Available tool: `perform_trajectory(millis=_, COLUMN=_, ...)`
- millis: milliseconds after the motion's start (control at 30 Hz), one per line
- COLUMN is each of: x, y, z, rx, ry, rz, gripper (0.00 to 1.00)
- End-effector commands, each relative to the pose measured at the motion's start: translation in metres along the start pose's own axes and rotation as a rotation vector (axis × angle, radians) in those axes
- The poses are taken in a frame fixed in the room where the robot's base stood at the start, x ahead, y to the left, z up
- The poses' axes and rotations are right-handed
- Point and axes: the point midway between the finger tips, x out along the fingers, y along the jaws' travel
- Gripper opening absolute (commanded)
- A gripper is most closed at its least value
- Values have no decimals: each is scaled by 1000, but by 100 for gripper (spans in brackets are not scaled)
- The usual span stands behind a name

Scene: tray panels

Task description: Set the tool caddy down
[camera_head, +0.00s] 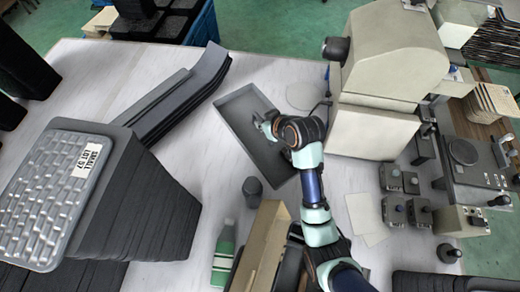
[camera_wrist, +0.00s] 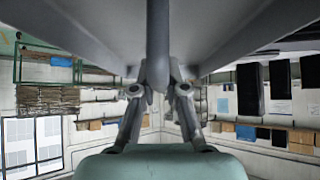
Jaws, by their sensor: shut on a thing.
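The tool caddy (camera_head: 240,108) is a grey, shallow, open rectangular tray in the head view, left of the beige machine and over the white table. It looks empty where it shows. My gripper (camera_head: 267,126) reaches in from the right and overlaps its middle. In the wrist view my gripper (camera_wrist: 158,88) has both fingers closed on a thin grey edge of the caddy (camera_wrist: 225,35), whose grey surfaces spread across the top of that view. I cannot tell whether the caddy touches the table. My arm hides part of its right side.
A tall stack of grey panels (camera_head: 135,205) stands at left, with long dark strips (camera_head: 185,95) behind it. The beige machine (camera_head: 392,60) stands close at right. White table shows left of the caddy.

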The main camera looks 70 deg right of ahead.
Motion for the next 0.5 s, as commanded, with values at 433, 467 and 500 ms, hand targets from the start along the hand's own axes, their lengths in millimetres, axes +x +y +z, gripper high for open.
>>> perform_trajectory(millis=433, x=88, y=-2, z=89, rx=1, ry=0, rz=1, gripper=0)
perform_trajectory(millis=467, x=91, y=-2, z=91, rx=1, ry=0, rz=0, gripper=0)
perform_trajectory(millis=500, x=93, y=-2, z=92, rx=0, ry=1, rz=0, gripper=0)
